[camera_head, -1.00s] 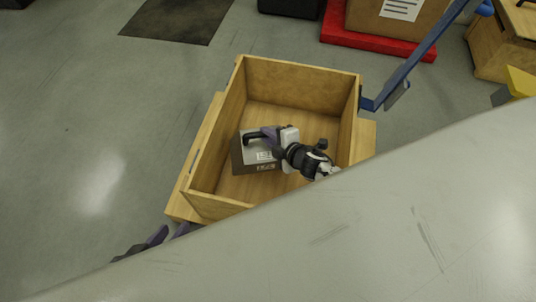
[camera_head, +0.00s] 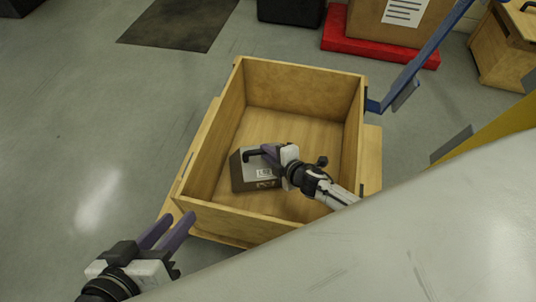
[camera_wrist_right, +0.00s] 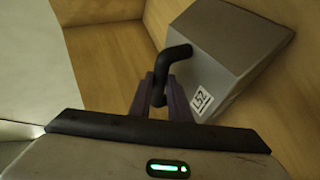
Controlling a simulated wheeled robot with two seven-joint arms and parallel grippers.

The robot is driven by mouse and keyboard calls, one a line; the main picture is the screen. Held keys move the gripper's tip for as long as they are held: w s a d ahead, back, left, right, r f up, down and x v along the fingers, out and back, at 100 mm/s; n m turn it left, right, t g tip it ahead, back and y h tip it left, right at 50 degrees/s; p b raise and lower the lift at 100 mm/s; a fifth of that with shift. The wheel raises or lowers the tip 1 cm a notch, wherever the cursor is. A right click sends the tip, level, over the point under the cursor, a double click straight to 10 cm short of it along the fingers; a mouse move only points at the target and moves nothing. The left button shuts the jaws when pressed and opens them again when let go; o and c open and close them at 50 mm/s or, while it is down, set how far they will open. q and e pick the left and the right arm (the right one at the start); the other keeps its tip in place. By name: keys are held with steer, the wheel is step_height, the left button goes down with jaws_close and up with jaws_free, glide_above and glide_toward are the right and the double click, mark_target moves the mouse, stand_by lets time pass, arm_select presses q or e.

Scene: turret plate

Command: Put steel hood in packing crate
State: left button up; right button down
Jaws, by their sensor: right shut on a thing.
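The steel hood (camera_head: 256,178) is a grey box-like piece with a sloped face, a white label and a black bent handle. It is inside the walls of the wooden packing crate (camera_head: 215,218), towards its left side. I cannot tell whether it rests on the crate floor. My right gripper (camera_head: 265,150) is shut on the handle; the right wrist view shows its purple fingers (camera_wrist_right: 160,98) on the black handle and the hood (camera_wrist_right: 225,50) beyond. My left gripper (camera_head: 180,222) is empty at the crate's front left corner, its two purple fingers apart.
A large pale grey surface (camera_head: 400,250) fills the lower right and hides part of my right arm. A blue bar (camera_head: 425,60) stands by the crate's right side. A cardboard box (camera_head: 390,25) on a red base (camera_head: 365,45) is behind.

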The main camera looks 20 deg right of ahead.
steer(key=c, duration=2)
jaws_free()
steer(key=o, duration=0.3)
steer(key=shift+o, duration=0.2)
